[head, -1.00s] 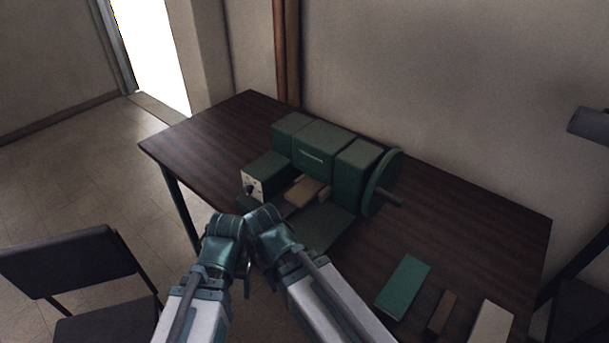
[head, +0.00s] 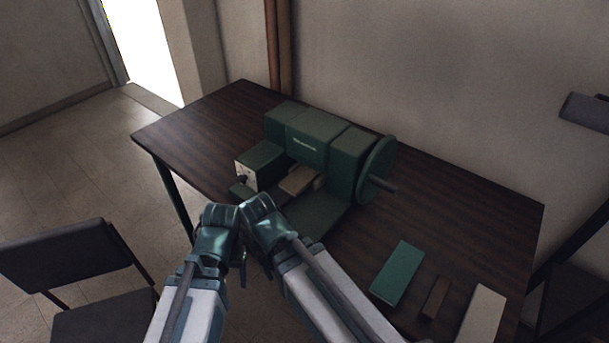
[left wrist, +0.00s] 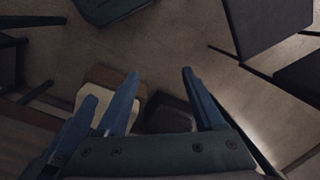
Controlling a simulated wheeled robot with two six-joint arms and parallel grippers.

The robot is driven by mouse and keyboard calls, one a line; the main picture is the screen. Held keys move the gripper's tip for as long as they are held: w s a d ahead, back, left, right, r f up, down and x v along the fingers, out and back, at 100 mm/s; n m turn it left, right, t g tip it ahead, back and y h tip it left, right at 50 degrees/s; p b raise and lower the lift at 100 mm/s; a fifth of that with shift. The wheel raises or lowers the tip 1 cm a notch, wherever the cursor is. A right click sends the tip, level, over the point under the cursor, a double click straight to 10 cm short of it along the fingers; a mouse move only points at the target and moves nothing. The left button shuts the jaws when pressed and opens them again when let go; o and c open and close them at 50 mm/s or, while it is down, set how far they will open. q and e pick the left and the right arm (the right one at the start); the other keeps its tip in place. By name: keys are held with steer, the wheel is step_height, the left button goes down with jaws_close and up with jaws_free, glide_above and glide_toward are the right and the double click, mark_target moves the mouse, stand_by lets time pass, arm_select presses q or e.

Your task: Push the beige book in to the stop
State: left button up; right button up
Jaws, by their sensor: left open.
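A beige block (head: 298,180), which looks like the beige book, lies in the front recess of a green machine (head: 322,142) on the dark wooden table. My left gripper (head: 241,262) is in front of the table's near edge, apart from the book. In the left wrist view its blue fingers (left wrist: 160,95) are spread with nothing between them, above the floor. My right gripper (head: 262,220) is beside the left one, just in front of the machine. Its fingers are hidden, so I cannot tell their state.
A green slab (head: 398,272), a small brown block (head: 436,298) and a cream slab (head: 482,314) lie at the table's front right. A handwheel (head: 375,170) is on the machine's right side. A dark chair (head: 72,258) stands at the left. The table's left end is bare.

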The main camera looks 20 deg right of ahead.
arm_select(q)
steer(key=shift+c, duration=0.8)
steer(key=shift+w+d+r+n, duration=0.1)
steer(key=shift+w+r+n, duration=0.1)
steer(key=shift+n, duration=0.1)
steer(key=shift+c, duration=1.3)
steer(key=w+r+n+h+p, duration=0.1)
steer(key=n, duration=0.1)
steer(key=w+d+r+n+p, duration=0.1)
steer(key=n, duration=0.1)
steer(key=w+r+n+t+h+p, duration=0.1)
steer(key=n, duration=0.1)
steer(key=shift+w+d+n+h, duration=0.3)
steer(key=shift+w+d+n, duration=0.05)
steer(key=shift+w+n, duration=0.05)
jaws_close()
steer(key=w+d+r+n+t+h+p, duration=0.4)
steer(key=w+r+n, duration=0.5)
steer(key=n, duration=1.2)
steer(key=shift+w+d+r+n+h, duration=0.35)
steer(key=shift+d+r+h, duration=0.15)
steer(key=shift+d+h, duration=0.55)
